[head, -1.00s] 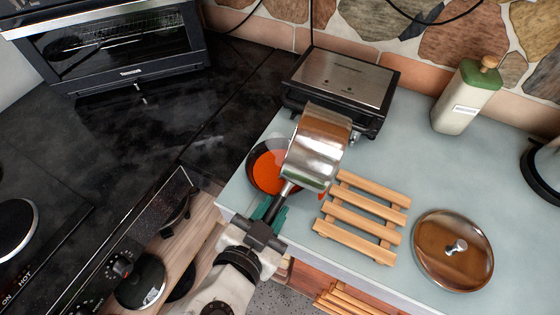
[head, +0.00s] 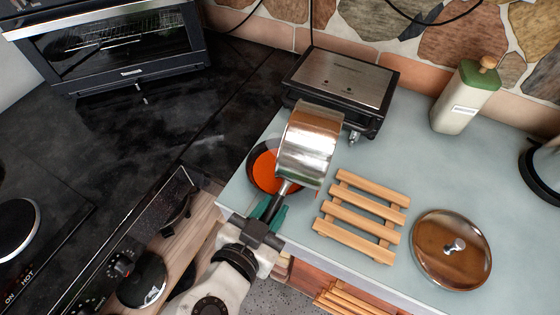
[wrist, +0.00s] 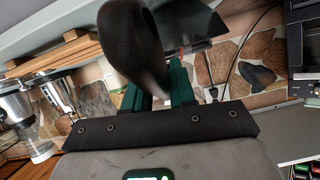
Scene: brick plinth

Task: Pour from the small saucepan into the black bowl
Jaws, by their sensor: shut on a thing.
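The small saucepan (head: 309,145) is shiny metal with a dark handle. It is tipped steeply on its side, above and just right of the black bowl (head: 252,181), and covers part of it. Orange-red content (head: 265,168) shows inside the bowl. The pan's inside is hidden, and no stream is clearly visible between pan and bowl. My gripper (head: 268,212), with teal fingers, is shut on the pan's handle, front of the bowl. In the wrist view the dark handle (wrist: 138,45) rises from between the teal fingers of my gripper (wrist: 160,92).
A slatted wooden trivet (head: 362,217) lies right of the pan, and a round lid (head: 451,249) beyond it. A metal-topped grill (head: 341,78) stands behind. A green-topped bottle (head: 466,95) is at back right. Grey counter is clear between them.

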